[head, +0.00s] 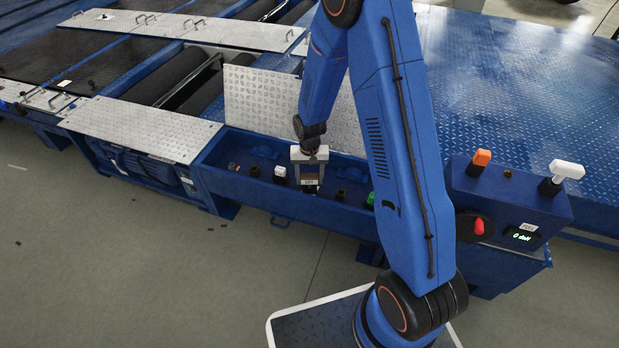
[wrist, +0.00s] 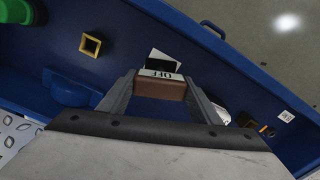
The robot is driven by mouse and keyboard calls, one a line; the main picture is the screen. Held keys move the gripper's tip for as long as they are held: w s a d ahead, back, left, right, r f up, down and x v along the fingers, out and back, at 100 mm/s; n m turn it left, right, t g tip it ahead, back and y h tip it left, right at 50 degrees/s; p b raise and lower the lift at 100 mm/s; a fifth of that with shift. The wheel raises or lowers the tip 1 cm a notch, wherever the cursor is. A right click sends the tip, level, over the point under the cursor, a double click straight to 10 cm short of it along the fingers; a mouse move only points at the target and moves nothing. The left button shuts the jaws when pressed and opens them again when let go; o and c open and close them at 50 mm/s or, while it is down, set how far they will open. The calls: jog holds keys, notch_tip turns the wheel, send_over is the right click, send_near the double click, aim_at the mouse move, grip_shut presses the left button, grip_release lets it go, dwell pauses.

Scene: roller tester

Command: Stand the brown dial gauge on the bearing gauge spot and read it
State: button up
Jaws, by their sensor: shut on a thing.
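My gripper (head: 309,174) reaches down into the open blue trough and is shut on the brown dial gauge (head: 310,189). In the wrist view the brown gauge (wrist: 160,89) sits between my two fingers (wrist: 160,92), with a pale label reading "OFF" upside down and a dark face beyond it. I cannot tell whether its underside touches the trough floor. A square brass-coloured socket (wrist: 90,44) stands apart from it, upper left in the wrist view. A rounded blue housing (wrist: 70,90) is on the left. I cannot tell which spot is the bearing gauge spot.
The trough (head: 270,208) also holds a white-topped block (head: 280,172), a green piece (head: 371,199) and small brass-coloured parts (head: 254,171). A raised tread-plate lid (head: 255,100) stands behind. A control box (head: 510,190) with orange and white handles is at right, its display reading 0 daN.

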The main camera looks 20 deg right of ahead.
jog(key=o, duration=1.3)
jog(key=s+d+r+t, duration=0.1)
jog(key=s+r, duration=0.2)
jog(key=r, duration=0.9)
jog(key=s+d+r, duration=0.2)
jog(key=s+r, duration=0.2)
jog(key=r, duration=0.9)
jog(key=s+d+r+n+t, duration=0.1)
jog(key=s+r, duration=0.3)
jog(key=s, duration=0.4)
jog(key=s+d+r+n+t, duration=0.1)
jog(key=s+r, duration=0.4)
jog(key=s, duration=0.4)
jog(key=s+d+r+n+t, duration=0.1)
jog(key=s+d+r, duration=0.1)
jog(key=s+r, duration=0.3)
jog(key=shift+s+r+t, duration=0.1)
jog(key=shift+s+t, duration=0.3)
jog(key=shift+s, duration=1.8)
